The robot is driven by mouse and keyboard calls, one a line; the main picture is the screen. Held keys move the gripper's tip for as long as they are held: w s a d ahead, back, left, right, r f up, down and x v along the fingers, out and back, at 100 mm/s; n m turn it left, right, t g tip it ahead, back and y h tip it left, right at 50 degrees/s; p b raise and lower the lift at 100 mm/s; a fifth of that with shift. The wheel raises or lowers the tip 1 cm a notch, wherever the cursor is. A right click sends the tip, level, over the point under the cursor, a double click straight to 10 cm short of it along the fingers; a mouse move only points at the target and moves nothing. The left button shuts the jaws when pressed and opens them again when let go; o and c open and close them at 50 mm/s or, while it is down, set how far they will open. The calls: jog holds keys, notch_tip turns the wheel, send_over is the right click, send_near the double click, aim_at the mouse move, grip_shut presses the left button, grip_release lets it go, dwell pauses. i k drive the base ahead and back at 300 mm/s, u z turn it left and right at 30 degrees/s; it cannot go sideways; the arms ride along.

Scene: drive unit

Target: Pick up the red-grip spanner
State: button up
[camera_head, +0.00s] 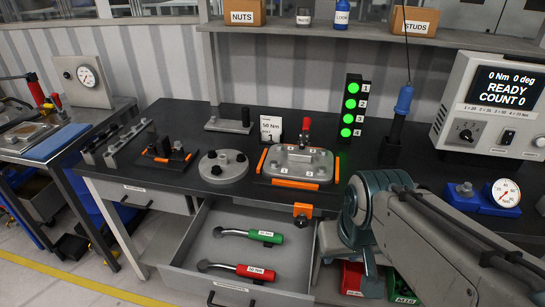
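The red-grip spanner (256,272) lies in the open drawer (184,252) under the bench, nearer the drawer's front. Its grey shaft and ring head point left, and its red grip with a white label is at the right. A green-grip spanner (264,236) lies behind it, apart from it and pointing the same way. My arm comes in from the lower right, and its bent joint stands right of the drawer. My gripper does not show, so what it holds cannot be seen.
The dark bench top above the drawer holds a flange disc (223,167) and a grey cover in an orange-edged fixture (297,164). An orange bracket (303,212) sits at the bench's front edge. Red (352,277) and green bins stand right of the drawer, partly behind my arm.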

aim_at(203, 266)
jog(key=u, duration=3.35)
jog(key=k, duration=0.7)
jog(key=z, duration=1.5)
jog(key=i, duration=0.5)
